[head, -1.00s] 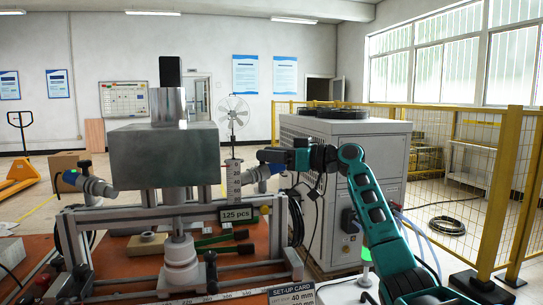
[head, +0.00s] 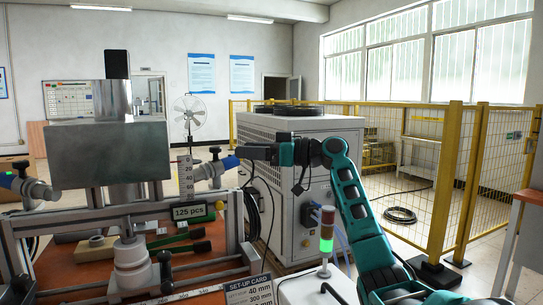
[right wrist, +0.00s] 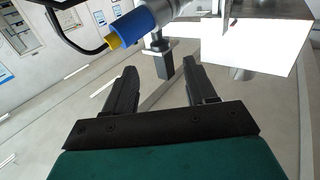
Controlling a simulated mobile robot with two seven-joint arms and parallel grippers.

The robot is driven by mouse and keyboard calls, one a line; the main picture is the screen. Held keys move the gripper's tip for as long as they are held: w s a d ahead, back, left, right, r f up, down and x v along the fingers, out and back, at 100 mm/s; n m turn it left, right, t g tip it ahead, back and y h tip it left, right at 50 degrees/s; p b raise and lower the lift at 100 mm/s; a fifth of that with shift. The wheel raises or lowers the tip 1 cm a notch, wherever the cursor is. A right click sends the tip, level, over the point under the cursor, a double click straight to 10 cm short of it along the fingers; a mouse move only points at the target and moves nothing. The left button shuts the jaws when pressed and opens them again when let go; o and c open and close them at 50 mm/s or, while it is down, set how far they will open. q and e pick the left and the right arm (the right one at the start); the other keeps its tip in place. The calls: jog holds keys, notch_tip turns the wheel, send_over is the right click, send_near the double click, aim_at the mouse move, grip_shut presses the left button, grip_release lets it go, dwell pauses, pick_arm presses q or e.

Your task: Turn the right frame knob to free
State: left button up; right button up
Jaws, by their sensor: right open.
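The right frame knob (head: 215,152) is a small black knob on the silver clamp at the right end of the frame. In the right wrist view the black knob (right wrist: 163,66) shows in line with the gap between my fingers, seemingly beyond the tips. My right gripper (head: 240,152) comes in from the right. It is open and empty, and sits just right of the knob with a visible gap. Its two black fingers (right wrist: 160,70) are apart in the right wrist view. My left gripper is not in view.
A blue fitting (head: 230,162) with a black cable sits right beside the knob, close to my gripper. The large metal block (head: 105,153) stands left of it. A grey cabinet (head: 300,190) stands behind my right arm. A signal light (head: 327,235) glows green in front.

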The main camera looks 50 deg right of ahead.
jog(key=v, duration=0.6)
jog(key=shift+b, duration=0.35)
